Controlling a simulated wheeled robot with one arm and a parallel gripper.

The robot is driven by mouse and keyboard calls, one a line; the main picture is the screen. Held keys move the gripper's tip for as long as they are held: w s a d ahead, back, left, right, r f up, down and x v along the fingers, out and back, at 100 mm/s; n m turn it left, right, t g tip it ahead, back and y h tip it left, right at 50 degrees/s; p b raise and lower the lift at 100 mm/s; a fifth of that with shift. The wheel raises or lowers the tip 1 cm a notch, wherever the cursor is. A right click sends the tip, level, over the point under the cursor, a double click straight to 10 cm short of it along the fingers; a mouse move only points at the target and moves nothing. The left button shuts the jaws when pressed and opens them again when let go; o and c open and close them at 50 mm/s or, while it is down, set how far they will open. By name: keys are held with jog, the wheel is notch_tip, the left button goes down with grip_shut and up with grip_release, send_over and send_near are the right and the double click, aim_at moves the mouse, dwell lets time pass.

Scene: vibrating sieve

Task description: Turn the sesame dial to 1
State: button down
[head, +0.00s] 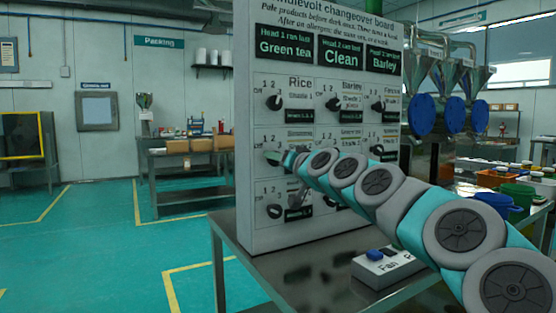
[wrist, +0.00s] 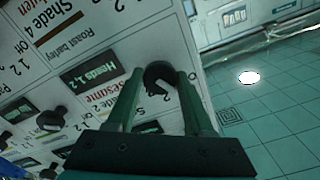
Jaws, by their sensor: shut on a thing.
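The changeover board (head: 245,120) stands upright on a metal table, with rows of black dials. The sesame dial (wrist: 157,72) is at the left of the middle row. In the wrist view it is a dark round knob beside the printed word Sesame. My gripper (head: 273,157) reaches the board from the right and covers most of this dial in the head view. In the wrist view my gripper (wrist: 160,82) has one finger on each side of the knob, shut on it. Numbers are printed around the knob, but its exact setting cannot be told.
The rice dial (head: 274,102) sits above and another dial (head: 274,211) below, both close to my gripper. A fan switch box (head: 385,267) stands on the table (head: 265,268) under my arm. Open floor lies to the left.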

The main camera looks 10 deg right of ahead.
jog(key=shift+m, duration=0.9)
jog(key=shift+f, duration=0.1)
jog(key=shift+c, duration=1.5)
grip_release()
jog(key=v, duration=0.7)
jog(key=shift+s+b, duration=0.35)
jog(key=shift+b, duration=0.1)
